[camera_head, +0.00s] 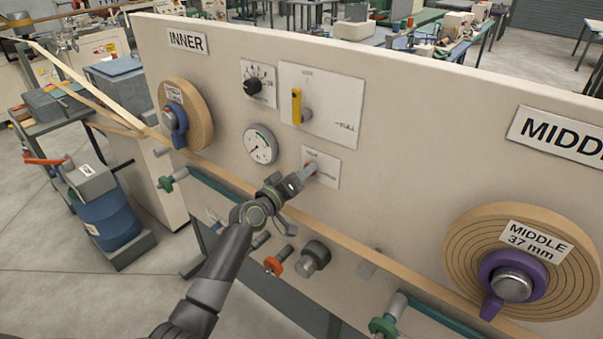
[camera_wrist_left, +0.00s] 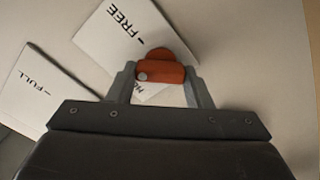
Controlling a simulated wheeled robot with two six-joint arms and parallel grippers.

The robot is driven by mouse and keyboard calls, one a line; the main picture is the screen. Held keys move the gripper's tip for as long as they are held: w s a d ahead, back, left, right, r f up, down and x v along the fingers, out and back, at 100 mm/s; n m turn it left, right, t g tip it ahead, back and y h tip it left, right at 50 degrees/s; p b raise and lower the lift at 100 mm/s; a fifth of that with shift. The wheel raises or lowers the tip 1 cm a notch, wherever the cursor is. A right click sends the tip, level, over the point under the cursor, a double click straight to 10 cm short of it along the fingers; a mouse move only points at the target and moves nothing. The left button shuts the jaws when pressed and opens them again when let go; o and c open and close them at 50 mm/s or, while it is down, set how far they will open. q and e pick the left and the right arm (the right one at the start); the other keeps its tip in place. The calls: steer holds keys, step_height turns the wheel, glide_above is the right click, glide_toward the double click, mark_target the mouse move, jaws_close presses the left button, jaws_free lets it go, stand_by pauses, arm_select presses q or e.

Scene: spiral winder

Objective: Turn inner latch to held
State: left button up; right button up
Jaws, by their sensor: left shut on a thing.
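The inner latch is a small orange-red lever on a white plate (camera_head: 328,165) under the INNER sign, right of the gauge. In the left wrist view the latch (camera_wrist_left: 160,72) lies between my fingers, with a grey pin at its left end. The plate shows the word FREE above it, and a second word below is mostly covered. My left gripper (camera_head: 308,171) is at the plate and shut on the latch; it also fills the lower left wrist view (camera_wrist_left: 161,88). My right gripper is not in view.
The yellow lever (camera_head: 297,106) sits on a plate above the latch, and a round gauge (camera_head: 260,144) is to its left. The INNER reel (camera_head: 201,118) is at left, the MIDDLE reel (camera_head: 570,270) at right. A tan strip (camera_head: 345,240) runs below.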

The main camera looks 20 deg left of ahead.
arm_select(q)
steer(key=shift+a+f+n+p, duration=0.1)
steer(key=shift+n+p, duration=0.45)
steer(key=shift+n, duration=1.6)
steer(key=shift+f+n+p, duration=0.1)
steer(key=shift+n+p, duration=0.45)
steer(key=shift+n, duration=1.6)
steer(key=o, duration=1)
steer(key=b+v, duration=0.1)
steer(key=v, duration=1.6)
steer(key=shift+s+a, duration=0.1)
steer(key=shift+s, duration=0.1)
